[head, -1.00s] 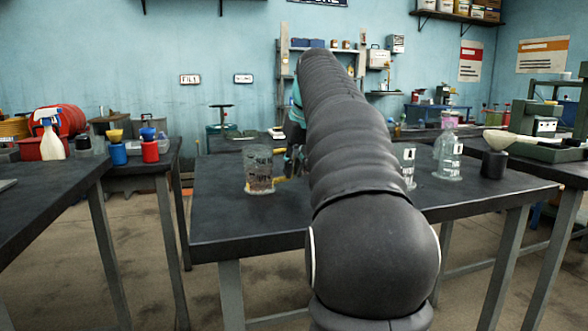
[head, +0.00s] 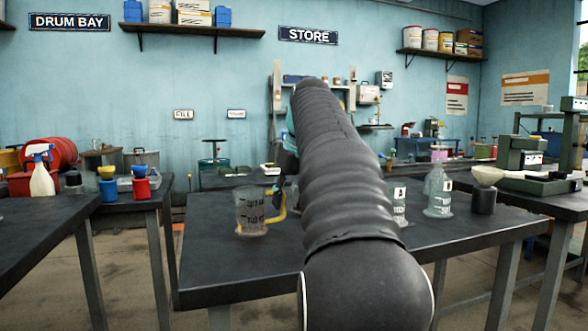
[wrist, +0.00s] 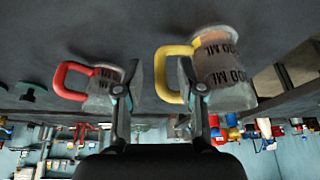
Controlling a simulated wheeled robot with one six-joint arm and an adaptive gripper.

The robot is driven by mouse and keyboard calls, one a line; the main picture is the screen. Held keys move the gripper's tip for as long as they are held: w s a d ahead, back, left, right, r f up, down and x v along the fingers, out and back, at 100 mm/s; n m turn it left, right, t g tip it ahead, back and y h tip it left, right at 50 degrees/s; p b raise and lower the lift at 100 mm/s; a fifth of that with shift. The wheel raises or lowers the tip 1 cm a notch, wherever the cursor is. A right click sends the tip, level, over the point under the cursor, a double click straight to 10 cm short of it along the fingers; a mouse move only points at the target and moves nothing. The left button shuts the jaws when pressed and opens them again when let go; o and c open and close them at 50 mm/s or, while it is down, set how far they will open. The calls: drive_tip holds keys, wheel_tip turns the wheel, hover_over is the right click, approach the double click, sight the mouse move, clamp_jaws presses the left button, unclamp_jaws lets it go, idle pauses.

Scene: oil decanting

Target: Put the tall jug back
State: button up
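A clear jug with a yellow handle (head: 250,212) and dark measure marks stands on the dark table, left of my arm. In the wrist view this jug (wrist: 228,72) is at the right, with its handle reaching left between my fingers. My gripper (wrist: 158,92) is open there, and its right finger overlaps the jug and handle; I cannot tell if they touch. A smaller-looking clear jug with a red handle (wrist: 100,88) is at the left, partly behind my left finger. I cannot make it out in the head view, where my arm hides much of the table.
Clear bottles marked A (head: 399,205) and B (head: 438,192) stand right of my arm. Beside them is a dark cup (head: 484,200) with a pale bowl-like piece at its top. The table's front left (head: 225,275) is bare. A side table (head: 135,205) holds small coloured containers.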

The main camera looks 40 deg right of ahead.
drive_tip(key=v, duration=0.9)
drive_tip(key=shift+r+p, duration=0.15)
drive_tip(key=shift+p, duration=0.25)
drive_tip(key=shift+s, duration=0.1)
